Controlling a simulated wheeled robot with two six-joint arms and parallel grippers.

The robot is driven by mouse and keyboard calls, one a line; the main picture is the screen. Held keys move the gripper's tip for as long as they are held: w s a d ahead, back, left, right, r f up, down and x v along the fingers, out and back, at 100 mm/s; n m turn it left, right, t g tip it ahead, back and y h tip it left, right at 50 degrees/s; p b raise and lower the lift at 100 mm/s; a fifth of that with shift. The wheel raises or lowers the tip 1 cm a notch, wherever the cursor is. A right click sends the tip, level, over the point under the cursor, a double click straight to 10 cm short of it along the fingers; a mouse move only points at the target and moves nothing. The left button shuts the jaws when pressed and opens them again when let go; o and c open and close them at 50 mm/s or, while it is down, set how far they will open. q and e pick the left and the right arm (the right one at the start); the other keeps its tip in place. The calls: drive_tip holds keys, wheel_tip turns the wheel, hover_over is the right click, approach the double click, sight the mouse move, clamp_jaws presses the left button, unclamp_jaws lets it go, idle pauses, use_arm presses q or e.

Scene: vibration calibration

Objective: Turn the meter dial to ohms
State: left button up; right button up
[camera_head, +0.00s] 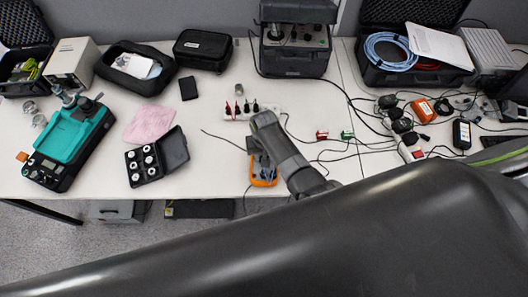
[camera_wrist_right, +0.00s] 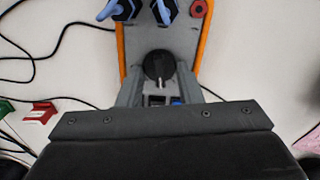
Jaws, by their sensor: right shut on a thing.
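The orange-edged meter (camera_head: 264,181) lies on the white table in the head view, partly hidden under my right arm. In the right wrist view the meter's grey face (camera_wrist_right: 186,40) shows its round black dial (camera_wrist_right: 156,64), with a light pointer mark towards the bottom of the picture. My right gripper (camera_wrist_right: 160,88) has one finger on each side of the dial, closed on it. Two blue-and-black plugs (camera_wrist_right: 121,9) sit in jacks at the top of the face, beside an empty-looking red-ringed jack (camera_wrist_right: 198,8). The dial's printed positions are unreadable. My left gripper is not in view.
Black leads run across the table around the meter. Red and black clips (camera_head: 238,107) stand behind it. An open black case (camera_head: 150,162) and a pink cloth (camera_head: 149,123) lie to the left. Red and green connectors (camera_head: 322,135) lie to the right.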

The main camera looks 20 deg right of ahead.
drive_tip(key=shift+m, duration=0.7)
drive_tip(key=o, duration=0.9)
drive_tip(key=shift+o, duration=0.2)
drive_tip(key=shift+p, duration=0.3)
wheel_tip(320, 180, up, 17)
drive_tip(key=shift+r+b, duration=0.2)
drive_tip(key=shift+b, duration=0.15)
